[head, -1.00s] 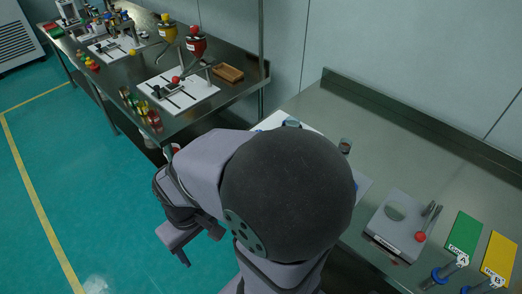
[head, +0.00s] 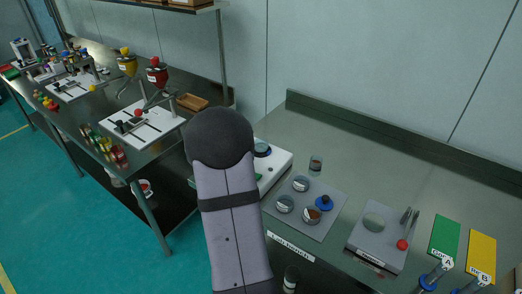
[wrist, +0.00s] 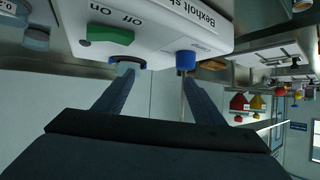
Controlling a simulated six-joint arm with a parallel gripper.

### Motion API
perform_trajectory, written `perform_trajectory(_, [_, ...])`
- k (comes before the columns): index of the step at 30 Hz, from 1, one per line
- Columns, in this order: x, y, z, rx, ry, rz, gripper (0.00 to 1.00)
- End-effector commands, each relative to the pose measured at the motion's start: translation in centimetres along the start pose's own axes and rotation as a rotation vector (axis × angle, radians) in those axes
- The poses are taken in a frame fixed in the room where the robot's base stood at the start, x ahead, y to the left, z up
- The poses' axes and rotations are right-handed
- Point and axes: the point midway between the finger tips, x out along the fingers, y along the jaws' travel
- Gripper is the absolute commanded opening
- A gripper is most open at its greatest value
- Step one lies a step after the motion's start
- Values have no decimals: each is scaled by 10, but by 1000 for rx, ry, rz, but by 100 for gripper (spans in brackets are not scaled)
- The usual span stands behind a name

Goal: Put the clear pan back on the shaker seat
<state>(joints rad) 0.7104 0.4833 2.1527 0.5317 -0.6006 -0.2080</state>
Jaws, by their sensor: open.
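The white shaker (head: 280,167) stands on the right bench, partly hidden behind my arm. A round, dark blue-rimmed part (head: 262,150) sits on its top. Several round pans, including a pale one (head: 301,184), rest on a grey tray in front; I cannot tell which is the clear pan. In the wrist view, my gripper (wrist: 157,76) is open and empty, close to the shaker body (wrist: 155,28). Its fingertips appear near a blue-rimmed part (wrist: 128,62) and a blue knob (wrist: 186,60). My arm hides the gripper in the head view.
The grey tray (head: 330,222) also holds a blue-topped item (head: 324,203). To its right are a grey plate (head: 365,250) with a red ball and tools, then a green card (head: 445,236) and a yellow card (head: 481,252). The back of the right bench is clear.

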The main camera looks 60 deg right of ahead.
Motion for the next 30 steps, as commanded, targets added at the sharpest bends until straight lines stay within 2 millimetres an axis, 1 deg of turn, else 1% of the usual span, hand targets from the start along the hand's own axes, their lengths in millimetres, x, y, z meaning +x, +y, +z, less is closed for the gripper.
perform_trajectory(1, [12,19,1,1,31,44,63])
perform_trajectory(3, [19,38,-4,1,69,90,63])
perform_trajectory(6, [25,55,-10,-1,104,132,63])
perform_trajectory(8, [27,61,-12,-1,116,146,63])
perform_trajectory(14, [29,63,-14,-2,121,151,63])
perform_trajectory(21, [45,64,-16,-3,120,150,63])
perform_trajectory(30, [52,64,-18,-3,120,149,63])
